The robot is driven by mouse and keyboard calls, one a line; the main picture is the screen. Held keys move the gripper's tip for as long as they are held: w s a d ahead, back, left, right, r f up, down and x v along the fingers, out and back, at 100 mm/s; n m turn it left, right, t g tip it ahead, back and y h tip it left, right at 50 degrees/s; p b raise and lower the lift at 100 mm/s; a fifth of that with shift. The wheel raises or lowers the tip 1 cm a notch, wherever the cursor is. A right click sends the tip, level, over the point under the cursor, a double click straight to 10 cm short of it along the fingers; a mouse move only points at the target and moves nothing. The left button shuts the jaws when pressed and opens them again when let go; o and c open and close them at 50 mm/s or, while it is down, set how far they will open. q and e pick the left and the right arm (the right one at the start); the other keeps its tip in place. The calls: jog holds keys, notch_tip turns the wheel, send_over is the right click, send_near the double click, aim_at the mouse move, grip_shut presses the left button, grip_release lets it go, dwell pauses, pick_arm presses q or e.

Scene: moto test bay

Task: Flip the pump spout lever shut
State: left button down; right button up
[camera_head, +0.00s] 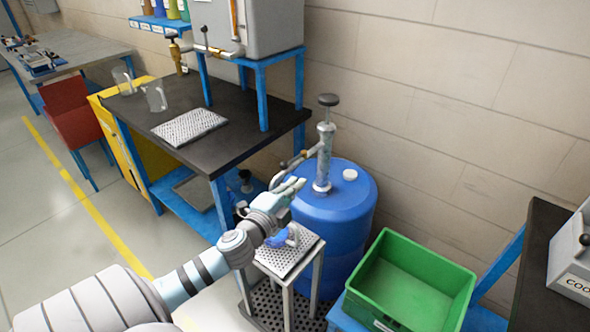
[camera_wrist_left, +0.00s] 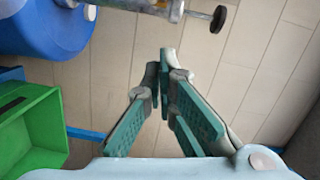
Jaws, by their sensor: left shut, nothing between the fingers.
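The hand pump (camera_head: 325,150) stands upright on top of a blue drum (camera_head: 345,215), with a dark round knob above it. Its spout (camera_head: 296,160) sticks out to the left; the lever on it is too small to make out clearly. My left gripper (camera_head: 298,183) is shut and empty, just below the spout and in front of the drum. I cannot tell whether it touches the spout. In the left wrist view, the shut fingertips (camera_wrist_left: 164,58) point toward the wall, and part of the pump (camera_wrist_left: 165,8) crosses the top edge. The spout does not show there.
A perforated stand (camera_head: 285,262) holding a blue item (camera_head: 283,238) is below my gripper. A green crate (camera_head: 410,285) sits to the right. A black-topped bench (camera_head: 262,125) is at the left, and the wall is close behind the drum.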

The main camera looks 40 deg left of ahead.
aim_at(294, 161)
pick_arm(q)
jog(key=w+a+f, duration=0.1)
jog(key=w+a, duration=0.3)
jog(key=w, duration=0.1)
jog(key=shift+w+a, duration=0.35)
jog(key=shift+a, duration=0.05)
